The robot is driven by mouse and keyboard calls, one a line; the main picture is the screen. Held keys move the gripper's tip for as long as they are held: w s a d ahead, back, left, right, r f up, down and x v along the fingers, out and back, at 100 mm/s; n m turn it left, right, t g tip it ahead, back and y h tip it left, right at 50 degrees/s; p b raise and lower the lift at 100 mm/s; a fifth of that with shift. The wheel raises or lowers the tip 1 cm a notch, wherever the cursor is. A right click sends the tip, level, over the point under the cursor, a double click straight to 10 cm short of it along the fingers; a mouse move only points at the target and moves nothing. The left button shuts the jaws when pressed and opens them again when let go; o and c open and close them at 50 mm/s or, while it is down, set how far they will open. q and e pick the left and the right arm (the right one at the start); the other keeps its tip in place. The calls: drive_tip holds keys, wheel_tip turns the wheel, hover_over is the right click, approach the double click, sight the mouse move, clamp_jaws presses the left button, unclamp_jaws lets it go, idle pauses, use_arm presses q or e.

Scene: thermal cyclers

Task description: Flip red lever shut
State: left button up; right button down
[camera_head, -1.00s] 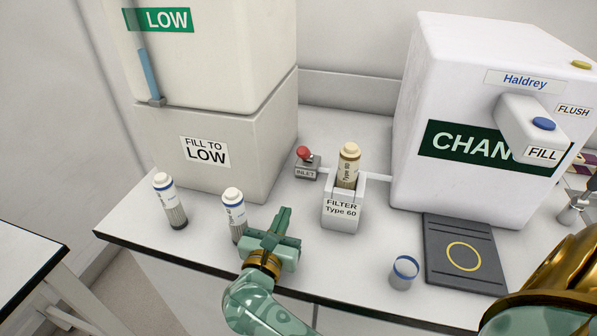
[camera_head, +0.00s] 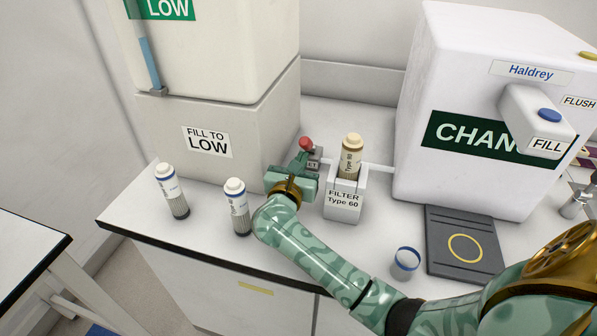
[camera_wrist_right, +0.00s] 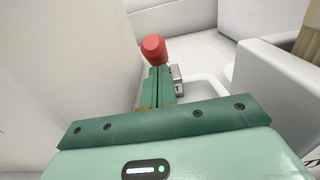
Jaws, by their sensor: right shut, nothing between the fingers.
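The red lever (camera_head: 306,143) has a round red knob and stands on the small grey INLET block (camera_head: 315,157), between the white tank and the filter holder. In the right wrist view the red knob (camera_wrist_right: 153,49) shows just beyond my fingertips. My right gripper (camera_head: 300,160) is shut and empty, its fingers pointing at the lever and hiding part of the block. In the wrist view the closed fingers (camera_wrist_right: 155,85) reach up to just below the knob; I cannot tell whether they touch it. My left gripper is not in view.
The filter holder (camera_head: 342,206) with a beige cartridge (camera_head: 350,158) stands right of my gripper. Two white cartridges (camera_head: 172,190) (camera_head: 237,208) stand at the front left. The tank (camera_head: 215,125) is close on the left. A blue-rimmed cup (camera_head: 405,264) and dark pad (camera_head: 464,246) lie right.

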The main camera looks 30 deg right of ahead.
sight(306, 137)
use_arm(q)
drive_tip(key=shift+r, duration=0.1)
use_arm(e)
drive_tip(key=shift+r, duration=0.1)
